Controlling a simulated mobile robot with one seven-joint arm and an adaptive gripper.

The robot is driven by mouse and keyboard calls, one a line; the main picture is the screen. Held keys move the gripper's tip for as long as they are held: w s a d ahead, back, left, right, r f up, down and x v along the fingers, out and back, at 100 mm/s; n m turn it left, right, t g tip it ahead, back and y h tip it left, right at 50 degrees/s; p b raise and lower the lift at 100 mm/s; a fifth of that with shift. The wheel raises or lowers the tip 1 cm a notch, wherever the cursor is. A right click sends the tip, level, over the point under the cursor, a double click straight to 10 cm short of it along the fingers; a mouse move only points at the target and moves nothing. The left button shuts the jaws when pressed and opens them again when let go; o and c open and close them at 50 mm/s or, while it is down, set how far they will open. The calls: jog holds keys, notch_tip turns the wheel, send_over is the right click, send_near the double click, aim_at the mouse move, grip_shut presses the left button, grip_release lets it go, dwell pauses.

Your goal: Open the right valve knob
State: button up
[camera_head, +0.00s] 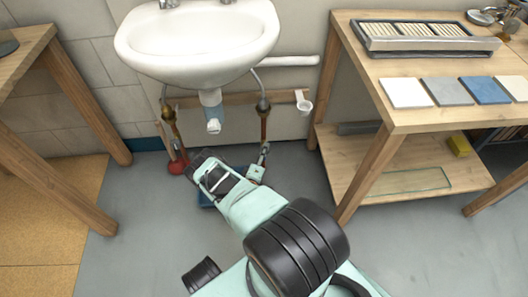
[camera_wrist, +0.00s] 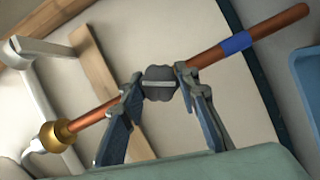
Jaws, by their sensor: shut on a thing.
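The valve knob (camera_wrist: 159,83) is dark grey and lobed, with a pale bar across its face. It sits on a copper pipe (camera_wrist: 262,30) that runs diagonally through the wrist view and has a blue band. My gripper (camera_wrist: 158,84) has one finger on each side of the knob, closed on it. In the head view the right copper pipe (camera_head: 264,127) comes down below the sink (camera_head: 200,40). My gripper (camera_head: 260,165) is low at this pipe, and the knob cannot be made out clearly there.
A blue object (camera_head: 207,201) lies partly hidden under my arm. Wooden tables (camera_head: 355,190) stand at both sides. The grey floor (camera_head: 140,240) between them is mostly clear.

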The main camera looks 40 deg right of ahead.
jog(key=shift+w, duration=0.1)
dwell(0.4)
jog(key=o, duration=1.2)
jog(key=shift+c, duration=0.2)
